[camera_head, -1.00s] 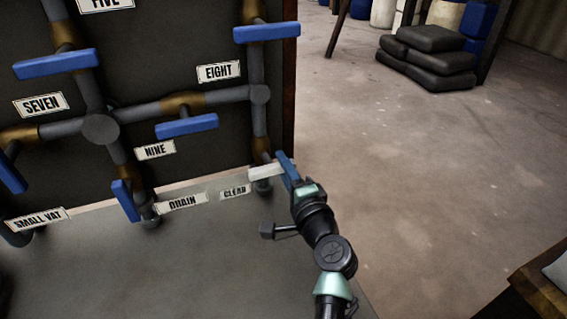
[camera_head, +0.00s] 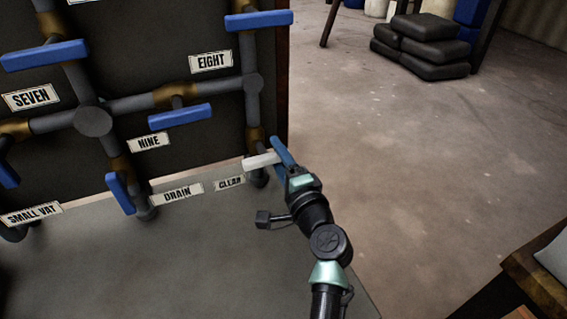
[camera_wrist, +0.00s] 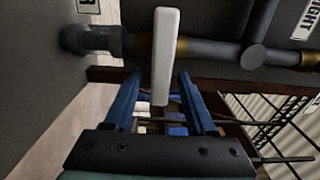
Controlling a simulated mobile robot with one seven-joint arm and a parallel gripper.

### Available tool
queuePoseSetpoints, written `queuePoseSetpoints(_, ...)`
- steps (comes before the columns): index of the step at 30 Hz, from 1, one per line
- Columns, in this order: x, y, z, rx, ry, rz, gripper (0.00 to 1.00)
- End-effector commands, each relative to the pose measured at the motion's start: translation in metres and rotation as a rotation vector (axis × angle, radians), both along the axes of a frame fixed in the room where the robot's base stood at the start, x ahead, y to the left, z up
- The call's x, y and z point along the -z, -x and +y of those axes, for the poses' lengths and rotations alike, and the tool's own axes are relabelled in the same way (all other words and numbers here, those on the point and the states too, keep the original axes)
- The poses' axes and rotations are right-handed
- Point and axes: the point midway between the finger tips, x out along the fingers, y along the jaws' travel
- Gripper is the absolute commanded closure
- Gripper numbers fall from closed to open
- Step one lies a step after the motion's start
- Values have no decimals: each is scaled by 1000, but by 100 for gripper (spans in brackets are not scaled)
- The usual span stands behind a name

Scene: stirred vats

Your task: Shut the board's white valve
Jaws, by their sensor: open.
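The white valve handle (camera_head: 260,161) is a pale bar at the lower right of the pipe board, just above the CLEAN label (camera_head: 230,183). It lies across its upright pipe. My gripper (camera_head: 279,152) is at its right end, with a blue finger beside the bar. In the wrist view the white handle (camera_wrist: 165,50) stands upright in the picture, across the grey pipe. Its near end reaches between the two blue fingers of my gripper (camera_wrist: 160,90). The fingers are open, with a gap showing on each side of the bar. The valve's stem is mostly hidden.
Blue handles sit on the other pipes, including one by the NINE label (camera_head: 149,143) and one by the DRAIN label (camera_head: 177,193). The floor right of the board is clear. Dark stacked sacks (camera_head: 425,45) lie farther back. A wooden edge (camera_head: 535,280) is at lower right.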

Motion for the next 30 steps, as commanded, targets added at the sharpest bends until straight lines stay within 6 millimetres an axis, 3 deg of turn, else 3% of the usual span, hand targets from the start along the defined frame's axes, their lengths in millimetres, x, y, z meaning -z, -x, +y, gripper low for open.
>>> queuePoseSetpoints(5, 0, 18, -6, 1, 0, 2, 44)
queuePoseSetpoints(18, 1, 102, -33, 2, 0, 3, 44)
queuePoseSetpoints(24, 1, 120, -39, 1, -1, 3, 44)
queuePoseSetpoints(30, 0, 123, -40, 1, -1, 1, 44)
